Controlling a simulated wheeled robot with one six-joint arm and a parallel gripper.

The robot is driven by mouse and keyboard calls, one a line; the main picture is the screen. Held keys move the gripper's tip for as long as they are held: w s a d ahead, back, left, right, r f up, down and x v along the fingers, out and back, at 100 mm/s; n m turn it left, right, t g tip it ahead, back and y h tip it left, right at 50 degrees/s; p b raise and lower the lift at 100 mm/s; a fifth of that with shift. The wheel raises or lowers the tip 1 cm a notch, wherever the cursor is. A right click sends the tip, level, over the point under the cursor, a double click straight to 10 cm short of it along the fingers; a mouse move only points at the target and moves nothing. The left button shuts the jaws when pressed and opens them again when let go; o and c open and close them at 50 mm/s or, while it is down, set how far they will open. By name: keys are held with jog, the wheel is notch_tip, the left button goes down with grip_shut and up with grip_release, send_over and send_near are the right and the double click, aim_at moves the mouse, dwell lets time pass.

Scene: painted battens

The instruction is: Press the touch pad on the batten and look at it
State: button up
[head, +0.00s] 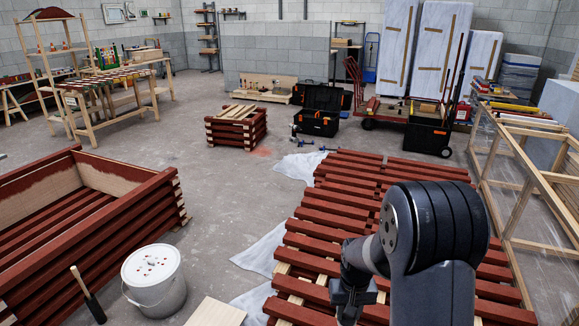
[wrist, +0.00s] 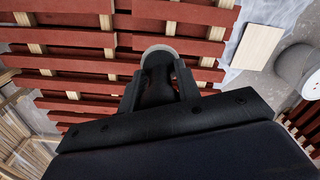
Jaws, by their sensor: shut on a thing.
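My gripper (wrist: 158,82) is shut on a dark-bodied piece with a pale round rim, which I take to be the touch pad (wrist: 159,50). In the wrist view its far end lies over a red batten (wrist: 205,47); I cannot tell whether it touches. The pad's face is turned away and hidden. In the head view my gripper (head: 352,296) is low over the rows of red battens (head: 325,219), and the held piece is hidden there. The battens lie across pale wooden bearers with gaps between them.
A stacked red batten frame (head: 120,225) is at far left. A bare wooden rack (head: 520,170) borders the battens on the right.

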jog(key=shift+s+r+p, duration=0.2)
jog(key=shift+r+p, duration=1.2)
jog(key=shift+p, duration=0.35)
jog(key=shift+s+r+p, duration=0.2)
jog(key=shift+r+p, duration=1.2)
jog(key=shift+p, duration=0.3)
jog(key=w+a+r+t+h+p, duration=0.15)
jog(key=a+r, duration=0.35)
jog(key=r, duration=0.6)
jog(key=a+r+m+t+h, duration=0.1)
jog(key=a+r+t+h, duration=0.2)
jog(key=r, duration=0.7)
jog(key=a+r+t+h+p, duration=0.1)
jog(key=a+r+t, duration=0.2)
jog(key=a+r, duration=0.55)
jog(key=s+r+m+t, duration=0.2)
jog(key=s+r+m, duration=0.1)
jog(key=r, duration=0.7)
jog(key=s+r+m+t+p, duration=0.1)
jog(key=s+r+m+t, duration=0.2)
jog(key=r, duration=0.8)
jog(key=s+r+m+t, duration=0.2)
jog(key=s+r, duration=0.3)
jog(key=r, duration=0.6)
jog(key=shift+s+d+m+h, duration=0.25)
jog(key=shift+m+h, duration=0.2)
jog(key=shift+m, duration=0.05)
jog(key=shift+f+t, duration=0.1)
jog(key=shift+t, duration=0.15)
